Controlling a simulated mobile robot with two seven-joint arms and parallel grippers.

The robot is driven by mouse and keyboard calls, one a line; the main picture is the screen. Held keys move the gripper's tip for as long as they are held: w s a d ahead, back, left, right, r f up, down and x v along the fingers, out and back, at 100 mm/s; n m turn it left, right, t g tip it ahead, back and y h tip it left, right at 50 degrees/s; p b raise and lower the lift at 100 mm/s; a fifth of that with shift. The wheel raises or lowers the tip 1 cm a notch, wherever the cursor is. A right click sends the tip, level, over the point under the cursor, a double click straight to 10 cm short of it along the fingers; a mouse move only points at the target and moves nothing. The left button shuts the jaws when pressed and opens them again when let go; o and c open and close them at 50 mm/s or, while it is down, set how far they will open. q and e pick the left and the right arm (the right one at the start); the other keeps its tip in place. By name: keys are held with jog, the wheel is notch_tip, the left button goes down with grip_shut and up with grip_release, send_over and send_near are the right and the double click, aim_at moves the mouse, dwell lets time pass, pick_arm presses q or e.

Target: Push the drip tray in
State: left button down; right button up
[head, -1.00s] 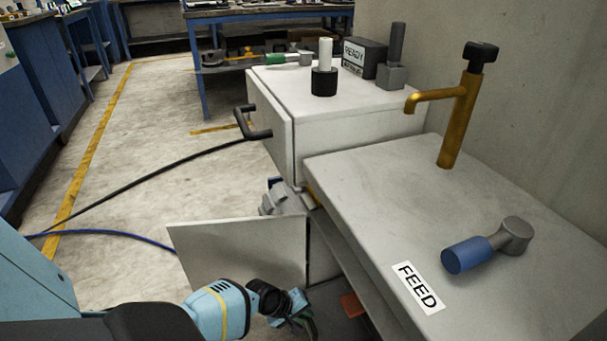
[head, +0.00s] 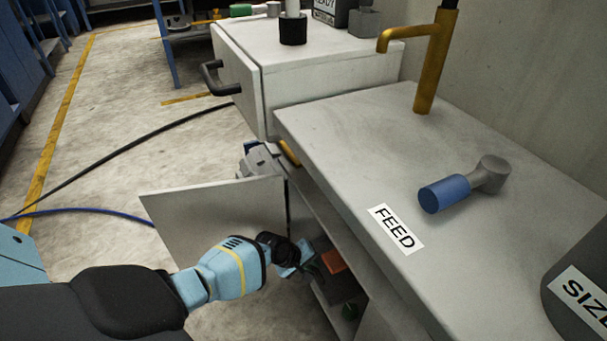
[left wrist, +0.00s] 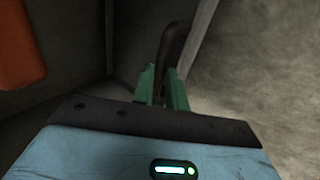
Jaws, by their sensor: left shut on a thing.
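My left gripper (head: 308,262) is at the open front of the low cabinet, beside the lower right part of a pale open door panel (head: 205,215). In the left wrist view its green fingers (left wrist: 162,88) are shut on a dark curved bar (left wrist: 174,48). I cannot tell what the bar belongs to. I cannot pick out a drip tray for certain in either view. My right gripper is not in view.
The grey worktop (head: 350,140) above carries a brass tap (head: 432,62) and a blue-handled tool (head: 445,193). Cables lie on the open floor at left.

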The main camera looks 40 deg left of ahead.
pick_arm(q)
jog(key=shift+w+r, duration=0.15)
jog(key=shift+w, duration=0.1)
jog(key=c, duration=1.7)
grip_release()
jog(key=shift+d, duration=0.1)
jog(key=shift+o, duration=1.5)
jog(key=shift+s, duration=0.1)
jog(key=p+v, duration=0.5)
jog(key=v, duration=0.2)
jog(key=shift+s+r, duration=0.15)
jog(key=shift+r, duration=0.05)
